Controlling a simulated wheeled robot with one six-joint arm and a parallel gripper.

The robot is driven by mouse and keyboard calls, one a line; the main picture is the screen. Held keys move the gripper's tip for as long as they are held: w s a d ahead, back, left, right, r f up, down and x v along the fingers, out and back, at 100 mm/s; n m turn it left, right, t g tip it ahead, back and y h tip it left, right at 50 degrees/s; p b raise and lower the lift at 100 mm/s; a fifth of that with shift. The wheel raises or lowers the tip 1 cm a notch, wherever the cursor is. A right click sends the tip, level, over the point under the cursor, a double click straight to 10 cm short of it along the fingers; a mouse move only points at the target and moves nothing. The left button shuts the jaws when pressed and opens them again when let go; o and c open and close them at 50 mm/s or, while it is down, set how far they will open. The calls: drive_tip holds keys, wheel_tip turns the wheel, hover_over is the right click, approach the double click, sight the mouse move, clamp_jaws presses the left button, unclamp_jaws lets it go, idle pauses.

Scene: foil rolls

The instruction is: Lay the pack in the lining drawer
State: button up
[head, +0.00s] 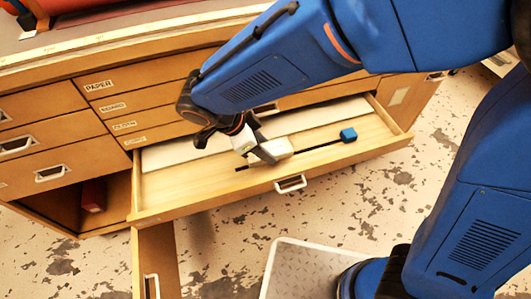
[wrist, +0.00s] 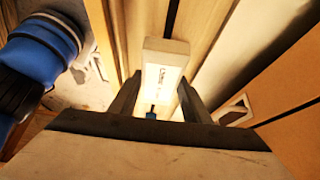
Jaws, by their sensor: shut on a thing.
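The pack (head: 278,148) is a small white block between the fingers of my gripper (head: 262,143). In the wrist view the pack (wrist: 164,68) shows a printed label too blurred to read, and my gripper's two fingers (wrist: 158,98) stand on either side of it. The pack is over or in the pulled-out drawer (head: 200,191); I cannot tell whether it touches the drawer floor. The open drawer's own label is not in view. My gripper is shut on the pack.
A pale flat sheet (head: 180,152) lies along the drawer's back. Labelled shut drawers (head: 98,86) are at left. A lower door (head: 155,265) stands open below, with a red box (head: 93,195) inside the cabinet.

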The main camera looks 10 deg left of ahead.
drive_tip(key=shift+f, duration=1.55)
drive_tip(key=shift+f, duration=0.1)
drive_tip(key=o, duration=1.1)
drive_tip(key=shift+a, duration=0.1)
drive_tip(key=v, duration=1.2)
